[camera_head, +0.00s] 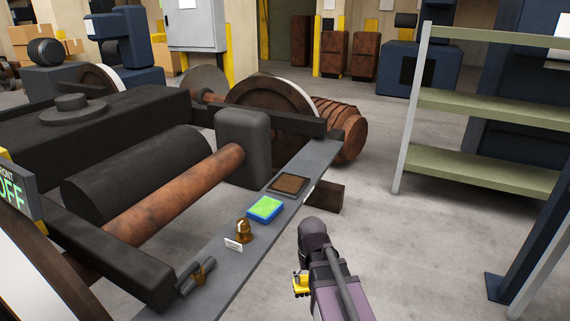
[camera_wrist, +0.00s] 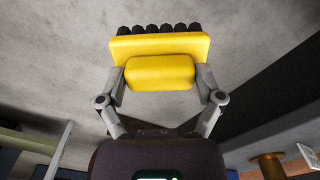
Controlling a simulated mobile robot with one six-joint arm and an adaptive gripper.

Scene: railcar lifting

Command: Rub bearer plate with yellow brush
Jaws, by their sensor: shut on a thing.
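The yellow brush (camera_wrist: 160,46) with dark bristles is held between the two fingers of my gripper (camera_wrist: 161,76). In the head view the brush (camera_head: 300,286) shows as a small yellow piece beside my gripper (camera_head: 303,283), to the right of the long grey plank and apart from it. A brown square plate with a dark rim (camera_head: 289,184) lies on the plank and looks like the bearer plate. The brush is away from this plate, nearer the camera. The bristles point away from my gripper in the wrist view and touch nothing that I can see.
The grey plank (camera_head: 215,267) bears a green-and-blue block (camera_head: 265,208), a brass piece (camera_head: 243,230), a white card (camera_head: 234,244) and dark tools. The rusty axle and wheel frame (camera_head: 170,200) stand left. A shelf rack (camera_head: 480,105) stands right.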

